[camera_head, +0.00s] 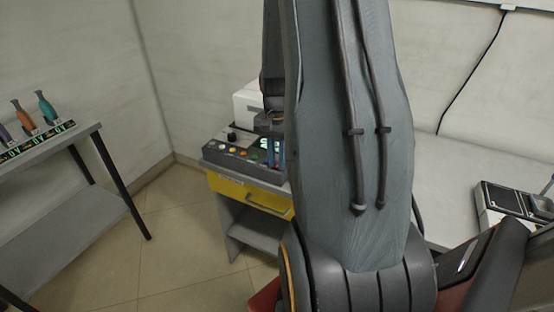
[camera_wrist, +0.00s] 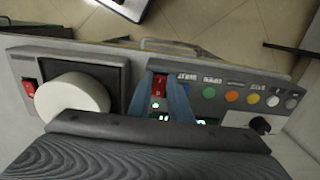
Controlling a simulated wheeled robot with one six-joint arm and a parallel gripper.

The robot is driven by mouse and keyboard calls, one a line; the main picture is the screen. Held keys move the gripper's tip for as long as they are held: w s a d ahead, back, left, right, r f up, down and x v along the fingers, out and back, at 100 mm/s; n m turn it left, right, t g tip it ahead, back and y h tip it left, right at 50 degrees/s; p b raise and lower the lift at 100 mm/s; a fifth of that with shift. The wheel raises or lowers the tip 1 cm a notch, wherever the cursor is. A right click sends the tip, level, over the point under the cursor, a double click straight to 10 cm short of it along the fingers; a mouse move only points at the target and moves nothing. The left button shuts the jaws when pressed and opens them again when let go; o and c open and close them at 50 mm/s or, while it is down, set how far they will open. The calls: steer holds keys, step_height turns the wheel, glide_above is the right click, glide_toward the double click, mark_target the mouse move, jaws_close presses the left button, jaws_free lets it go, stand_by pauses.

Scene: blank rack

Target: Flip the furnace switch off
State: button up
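A dark control panel (camera_head: 222,157) with coloured buttons sits on the yellow-drawer cabinet; it also shows in the wrist view (camera_wrist: 215,78). A red rocker switch (camera_wrist: 159,86) sits on it, left of the button row, with green lights just below it in the picture. My gripper (camera_wrist: 160,85) has its two blue fingers apart, one on each side of this switch; I cannot tell whether they touch it. A second red switch (camera_wrist: 29,88) is at the far left, beside a large white cylinder. In the head view my arm hides part of the panel.
A yellow drawer (camera_head: 232,189) with a handle is under the panel. A white box (camera_head: 246,108) stands behind it. The floor between is clear.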

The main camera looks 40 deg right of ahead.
jaws_close()
steer(key=shift+d+r+g+y+p, duration=0.15)
steer(key=shift+d+g+y+p, duration=0.15)
steer(key=shift+y+p, duration=0.35)
steer(key=shift+w+d+g+y+p, duration=0.15)
steer(key=shift+g+y+p, duration=0.25)
steer(key=shift+y, duration=0.35)
steer(key=shift+o, duration=1.5)
jaws_free()
steer(key=shift+r, duration=0.1)
steer(key=s+b+v, duration=0.1)
steer(key=b+v, duration=0.1)
steer(key=v, duration=0.5)
steer(key=shift+w+r, duration=0.35)
steer(key=shift+w, duration=0.15)
